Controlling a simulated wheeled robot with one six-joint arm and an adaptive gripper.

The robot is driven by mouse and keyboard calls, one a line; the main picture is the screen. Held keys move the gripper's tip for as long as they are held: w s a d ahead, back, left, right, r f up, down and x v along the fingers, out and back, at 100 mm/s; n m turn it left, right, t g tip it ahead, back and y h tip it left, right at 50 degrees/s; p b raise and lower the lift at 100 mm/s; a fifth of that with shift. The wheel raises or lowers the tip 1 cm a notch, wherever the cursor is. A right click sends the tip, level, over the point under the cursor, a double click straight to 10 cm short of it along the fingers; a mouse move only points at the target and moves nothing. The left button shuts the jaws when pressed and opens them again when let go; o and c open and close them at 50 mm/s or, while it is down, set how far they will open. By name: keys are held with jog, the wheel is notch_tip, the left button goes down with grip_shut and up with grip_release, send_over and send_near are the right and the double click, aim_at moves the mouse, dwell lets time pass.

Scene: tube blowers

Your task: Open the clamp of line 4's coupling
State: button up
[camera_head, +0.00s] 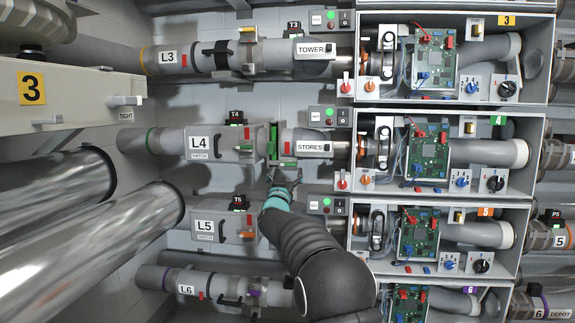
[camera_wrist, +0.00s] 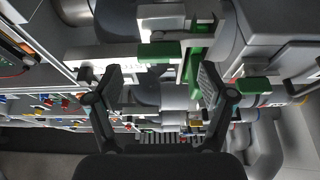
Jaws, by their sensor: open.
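Line 4 is the grey tube with the L4 label (camera_head: 199,142). Its coupling (camera_head: 258,145) sits left of the STORES label, with an upright green clamp part (camera_head: 273,142). In the wrist view, green pieces show at the coupling: a block (camera_wrist: 160,52), an upright part (camera_wrist: 195,65) and another block (camera_wrist: 255,87). My gripper (camera_head: 285,177) is just below the coupling, with its fingers pointing up at it. In the wrist view my gripper (camera_wrist: 160,78) is open, with nothing visibly held between its fingers. I cannot tell whether a finger touches the clamp.
Line 3's tube (camera_head: 168,57) runs above and line 5's coupling (camera_head: 239,223) lies below, left of my arm. Open cabinets with circuit boards (camera_head: 429,149) stand at the right. Large shiny pipes (camera_head: 95,250) and a grey box marked 3 (camera_head: 65,95) fill the left.

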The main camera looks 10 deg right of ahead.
aim_at(288, 166)
jog(key=shift+p+x, duration=0.5)
jog(key=shift+x, duration=1.55)
grip_shut()
